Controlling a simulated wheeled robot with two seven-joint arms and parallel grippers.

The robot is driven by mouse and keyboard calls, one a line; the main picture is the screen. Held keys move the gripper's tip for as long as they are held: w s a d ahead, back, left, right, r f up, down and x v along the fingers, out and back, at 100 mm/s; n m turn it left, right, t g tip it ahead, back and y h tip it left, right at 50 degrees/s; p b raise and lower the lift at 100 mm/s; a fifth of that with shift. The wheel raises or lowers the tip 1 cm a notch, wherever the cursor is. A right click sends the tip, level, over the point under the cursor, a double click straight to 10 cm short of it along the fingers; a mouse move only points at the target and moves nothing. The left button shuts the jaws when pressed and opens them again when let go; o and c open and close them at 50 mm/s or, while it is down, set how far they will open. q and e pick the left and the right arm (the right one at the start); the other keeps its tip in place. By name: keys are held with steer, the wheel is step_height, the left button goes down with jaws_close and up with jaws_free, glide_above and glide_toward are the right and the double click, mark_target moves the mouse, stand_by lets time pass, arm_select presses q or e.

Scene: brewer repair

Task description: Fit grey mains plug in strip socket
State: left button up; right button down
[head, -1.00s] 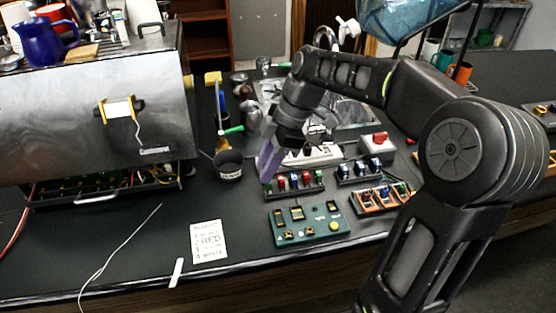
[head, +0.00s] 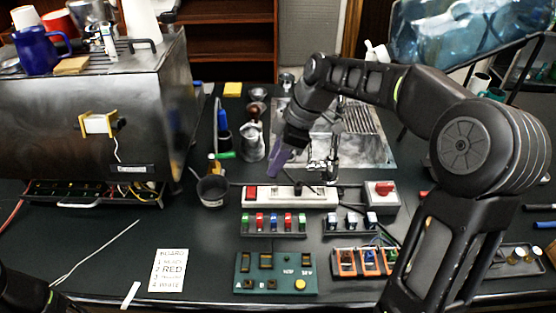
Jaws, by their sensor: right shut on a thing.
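The white power strip (head: 285,200) lies along the bench, with a red switch at its left end. Something dark is at its middle, too small to make out. My right gripper (head: 278,160) has purple fingers and appears just above the strip's back edge in the picture, left of its middle. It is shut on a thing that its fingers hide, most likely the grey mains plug. I cannot make out the plug itself or whether it touches the strip. My left gripper is out of view; only part of my left arm shows at bottom left.
A black pot (head: 213,191) stands left of the strip. A grey box with a red knob (head: 383,188) is at its right. Switch rows (head: 273,224) and a green board (head: 275,274) lie in front. The steel brewer (head: 90,110) fills the left. Bench around the printed card (head: 168,270) is mostly clear.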

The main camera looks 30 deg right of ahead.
steer(key=shift+d+f, duration=0.1)
steer(key=shift+f, duration=0.25)
steer(key=shift+f+b, duration=1.75)
steer(key=shift+f, duration=0.85)
steer(key=shift+f+b, duration=0.75)
steer(key=shift+b, duration=0.55)
stand_by(0.5)
stand_by(0.3)
steer(key=c, duration=1)
jaws_free()
